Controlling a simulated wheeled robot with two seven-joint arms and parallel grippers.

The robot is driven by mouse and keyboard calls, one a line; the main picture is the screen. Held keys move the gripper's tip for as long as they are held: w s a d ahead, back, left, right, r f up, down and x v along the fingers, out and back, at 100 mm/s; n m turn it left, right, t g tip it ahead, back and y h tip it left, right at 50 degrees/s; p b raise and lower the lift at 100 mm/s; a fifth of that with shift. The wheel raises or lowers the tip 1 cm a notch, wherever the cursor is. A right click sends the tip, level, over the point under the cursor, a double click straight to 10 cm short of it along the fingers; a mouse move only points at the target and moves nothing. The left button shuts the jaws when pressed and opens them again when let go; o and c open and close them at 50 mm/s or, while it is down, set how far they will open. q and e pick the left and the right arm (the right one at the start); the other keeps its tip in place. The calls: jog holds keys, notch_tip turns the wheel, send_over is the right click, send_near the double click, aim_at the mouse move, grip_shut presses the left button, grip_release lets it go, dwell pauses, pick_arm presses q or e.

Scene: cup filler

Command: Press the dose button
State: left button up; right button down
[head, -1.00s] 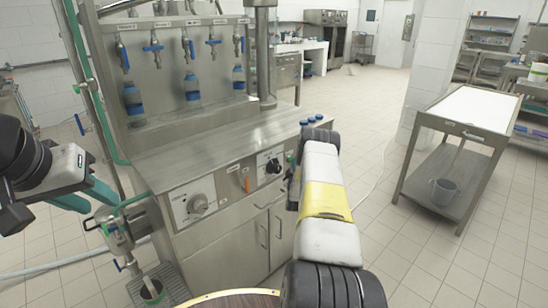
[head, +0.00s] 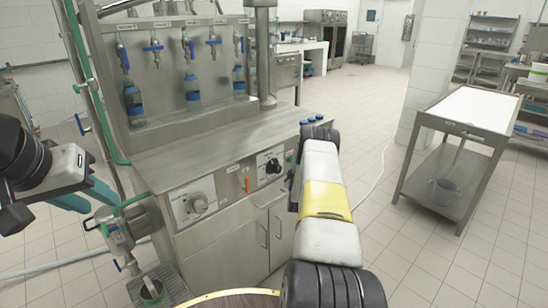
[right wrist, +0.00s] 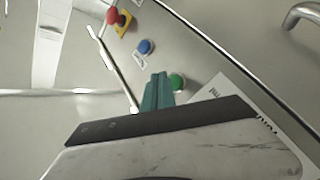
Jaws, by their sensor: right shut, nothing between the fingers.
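The steel filling machine (head: 215,150) stands in front of me. In the right wrist view its panel carries a green button (right wrist: 178,82), a blue button (right wrist: 145,46) and a red button (right wrist: 113,16) on a yellow plate. I cannot read which one is the dose button. My right gripper (right wrist: 158,78) is shut and empty, its teal fingertips just left of the green button; I cannot tell whether they touch it. In the head view my right arm hides these fingers. My left gripper (head: 103,202) is open and empty, left of the machine's front.
Green piping (head: 92,95) runs near my left arm. A steel cart (head: 470,110) stands at right, with open floor between.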

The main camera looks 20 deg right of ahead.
jog(key=s+d, duration=0.2)
jog(key=s, duration=0.3)
jog(key=shift+s+d, duration=0.15)
jog(key=shift+s, duration=0.15)
dwell(0.5)
